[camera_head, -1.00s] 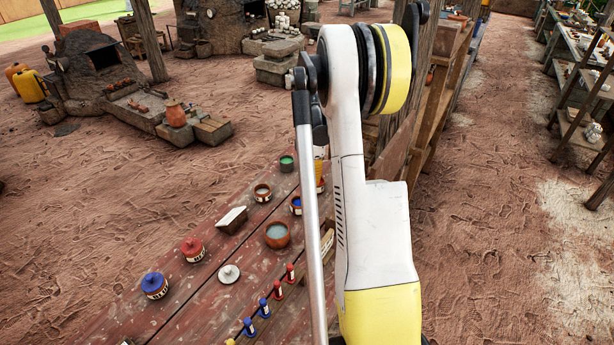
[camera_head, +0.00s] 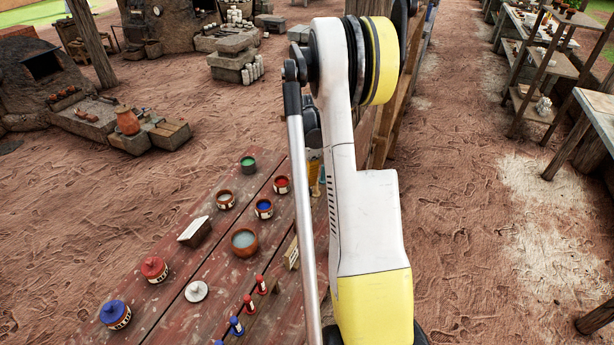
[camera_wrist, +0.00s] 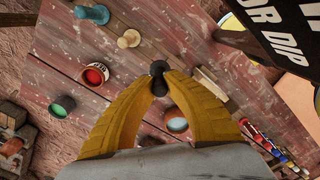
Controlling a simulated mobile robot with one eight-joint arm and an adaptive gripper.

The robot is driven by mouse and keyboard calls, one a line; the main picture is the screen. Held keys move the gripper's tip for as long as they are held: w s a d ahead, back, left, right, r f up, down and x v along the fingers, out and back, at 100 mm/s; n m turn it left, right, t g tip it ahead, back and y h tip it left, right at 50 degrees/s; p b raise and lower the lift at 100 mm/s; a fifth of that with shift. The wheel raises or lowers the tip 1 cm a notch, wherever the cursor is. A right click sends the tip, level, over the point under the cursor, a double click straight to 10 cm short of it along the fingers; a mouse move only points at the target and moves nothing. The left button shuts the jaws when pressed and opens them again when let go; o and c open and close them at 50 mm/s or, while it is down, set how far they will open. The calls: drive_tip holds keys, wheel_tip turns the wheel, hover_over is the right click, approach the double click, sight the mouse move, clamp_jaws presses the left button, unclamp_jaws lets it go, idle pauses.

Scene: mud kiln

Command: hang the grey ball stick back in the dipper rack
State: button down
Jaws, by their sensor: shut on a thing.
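My gripper (camera_wrist: 158,82) has its yellow fingers shut on the grey ball stick (camera_wrist: 158,68) in the wrist view. A dark rounded end of the stick shows at the fingertips, above the table; the rest is hidden. In the head view my arm mostly hides the gripper, and I cannot make out the held stick there. The likely dipper rack, with a row of red and blue sticks (camera_wrist: 272,147), is at the lower right of the wrist view, apart from the gripper. Its red stick (camera_head: 249,305) and blue stick (camera_head: 237,325) show in the head view beside my arm.
The reddish plank table (camera_head: 190,320) bears a bowl of grey liquid (camera_head: 244,241), a red-lidded jar (camera_head: 154,268), a blue-lidded jar (camera_head: 115,313) and paint pots. A dark lettered sign (camera_wrist: 290,30) fills the wrist view's upper right. Open dirt floor lies right of the table.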

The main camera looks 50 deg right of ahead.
sight(307, 192)
drive_tip(key=shift+f, duration=0.8)
drive_tip(key=shift+f+b, duration=0.15)
drive_tip(key=shift+b, duration=0.75)
idle(0.4)
drive_tip(key=shift+f+b, duration=0.45)
drive_tip(key=shift+f, duration=0.05)
drive_tip(key=shift+f, duration=0.15)
drive_tip(key=shift+f+b, duration=0.6)
drive_tip(key=shift+b, duration=0.1)
drive_tip(key=shift+f, duration=0.1)
drive_tip(key=shift+f+b, duration=0.65)
drive_tip(key=shift+f, duration=0.15)
idle(0.3)
drive_tip(key=shift+f+b, duration=0.2)
drive_tip(key=shift+b, duration=0.2)
